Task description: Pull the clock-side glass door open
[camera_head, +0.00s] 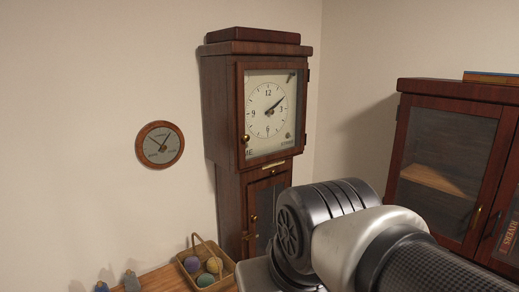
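A dark reddish wooden cabinet (440,88) stands at the right, cut off by the picture edge. Its left glass door (455,140), the one on the clock's side, looks closed in its frame. A small brass knob (478,213) sits near that door's right edge. A shelf shows through the glass. The tall wooden clock (222,105) stands left of the cabinet, and its own glazed face door (269,110) also looks closed, with a brass knob (245,138). My arm crosses the lower middle and hides the cabinet's lower left part. My gripper is not in view.
A book marked RIVERS (508,240) shows at the cabinet's right door. More books (490,77) lie on the cabinet top. A basket of yarn balls (221,275) stands at the lower left. A round dial (160,145) hangs on the wall. Bare wall separates clock and cabinet.

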